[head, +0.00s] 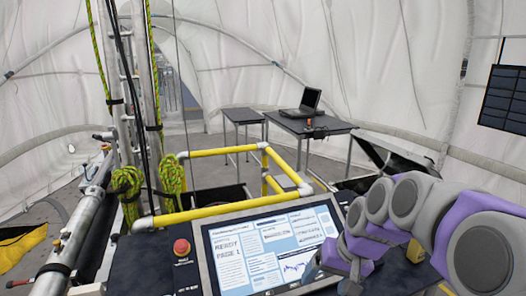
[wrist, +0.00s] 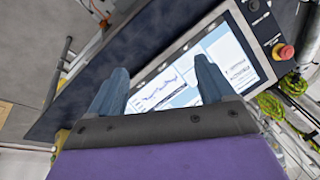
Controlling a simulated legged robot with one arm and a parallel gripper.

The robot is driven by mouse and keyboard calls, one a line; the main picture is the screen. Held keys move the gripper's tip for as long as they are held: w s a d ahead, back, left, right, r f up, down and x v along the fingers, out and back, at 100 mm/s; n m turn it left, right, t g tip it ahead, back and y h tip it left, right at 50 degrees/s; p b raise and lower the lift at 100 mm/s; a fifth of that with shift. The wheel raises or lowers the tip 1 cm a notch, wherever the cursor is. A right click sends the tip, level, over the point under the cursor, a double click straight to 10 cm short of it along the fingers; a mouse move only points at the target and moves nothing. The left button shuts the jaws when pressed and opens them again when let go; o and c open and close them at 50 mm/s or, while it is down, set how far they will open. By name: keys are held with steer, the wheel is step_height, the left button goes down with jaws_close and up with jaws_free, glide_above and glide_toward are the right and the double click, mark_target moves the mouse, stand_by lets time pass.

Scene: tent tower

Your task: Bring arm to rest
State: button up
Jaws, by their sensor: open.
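My arm (head: 405,205), grey and purple, reaches in from the right of the head view and bends down over the control panel. My gripper (wrist: 160,76) shows in the wrist view with its two blue-grey fingers spread apart and nothing between them. In the head view my gripper (head: 328,262) is partly hidden by its own wrist, near the lower right corner of the lit screen (head: 268,248). The screen also shows in the wrist view (wrist: 228,55), beyond and between the fingers. I cannot tell the exact gap between fingers and panel.
A red button (head: 181,248) sits left of the screen. A yellow rail frame (head: 215,213) stands behind the panel. Metal poles with green rope (head: 128,185) rise at left. Tables, one with a laptop (head: 303,103), and an open black case (head: 385,160) stand farther back.

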steer(key=s+f+g+h, duration=0.1)
steer(key=s+f, duration=0.3)
steer(key=s, duration=1)
steer(key=s+f+n+g+h, duration=0.1)
steer(key=s+f+g+h, duration=0.1)
steer(key=s, duration=1.2)
steer(key=shift+s+f+g, duration=0.3)
steer(key=shift+f+g, duration=0.3)
steer(key=shift+f, duration=0.25)
steer(key=shift+d, duration=0.1)
